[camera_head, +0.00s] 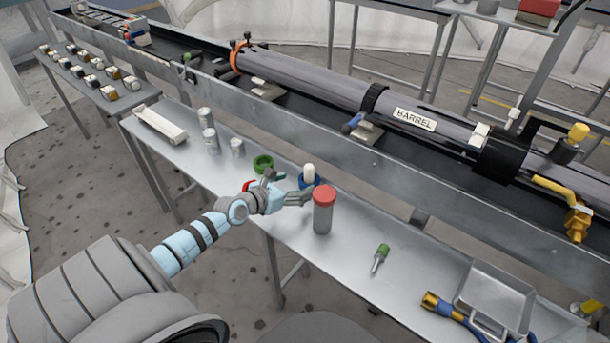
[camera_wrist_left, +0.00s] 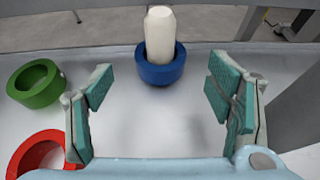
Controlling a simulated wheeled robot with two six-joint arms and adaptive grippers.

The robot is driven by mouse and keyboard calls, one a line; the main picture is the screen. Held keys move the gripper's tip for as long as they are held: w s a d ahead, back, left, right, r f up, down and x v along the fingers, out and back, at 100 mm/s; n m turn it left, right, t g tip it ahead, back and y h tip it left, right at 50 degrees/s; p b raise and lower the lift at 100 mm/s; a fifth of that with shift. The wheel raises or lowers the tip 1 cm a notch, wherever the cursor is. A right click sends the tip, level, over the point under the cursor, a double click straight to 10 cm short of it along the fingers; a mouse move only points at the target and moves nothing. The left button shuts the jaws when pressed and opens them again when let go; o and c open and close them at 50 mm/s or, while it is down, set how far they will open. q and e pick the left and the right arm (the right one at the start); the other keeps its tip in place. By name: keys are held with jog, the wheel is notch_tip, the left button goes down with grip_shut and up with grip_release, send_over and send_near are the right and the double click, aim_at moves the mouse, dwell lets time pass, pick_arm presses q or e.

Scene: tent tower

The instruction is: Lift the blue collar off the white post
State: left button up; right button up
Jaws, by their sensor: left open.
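The blue collar (camera_head: 316,183) sits around the lower part of the white post (camera_head: 308,172) on the metal bench. In the left wrist view the blue collar (camera_wrist_left: 160,69) rests low at the upper middle, with the white post (camera_wrist_left: 160,32) rising upright through it. My left gripper (camera_head: 287,187) is open and empty, just short of the collar. In the left wrist view its two fingers (camera_wrist_left: 160,92) stand wide apart, one to each side of the collar's line, not touching it. My right gripper is in neither view.
A green collar (camera_head: 263,163) and a partly hidden red collar (camera_wrist_left: 40,152) lie to the left. A grey jar with a red lid (camera_head: 324,195) stands close on the right. A green-handled tool (camera_head: 381,256) and a metal tray (camera_head: 495,297) lie farther right. The barrel (camera_head: 320,80) runs behind.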

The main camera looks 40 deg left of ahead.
aim_at(305, 182)
pick_arm(q)
jog(key=b+x, duration=0.1)
jog(key=x, duration=0.1)
jog(key=b+x, duration=0.1)
jog(key=x, duration=0.1)
jog(key=b+x, duration=0.1)
jog(key=x, duration=0.1)
jog(key=shift+w+f, duration=0.1)
jog(key=shift+f, duration=0.35)
jog(key=shift+w+b, duration=0.5)
jog(key=shift+w, duration=0.05)
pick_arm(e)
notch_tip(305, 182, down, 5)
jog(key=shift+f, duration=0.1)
pick_arm(q)
jog(key=shift+c, duration=0.6)
jog(key=c, duration=1.2)
jog(key=shift+o, duration=0.2)
notch_tip(305, 182, up, 10)
jog(key=p, duration=1.1)
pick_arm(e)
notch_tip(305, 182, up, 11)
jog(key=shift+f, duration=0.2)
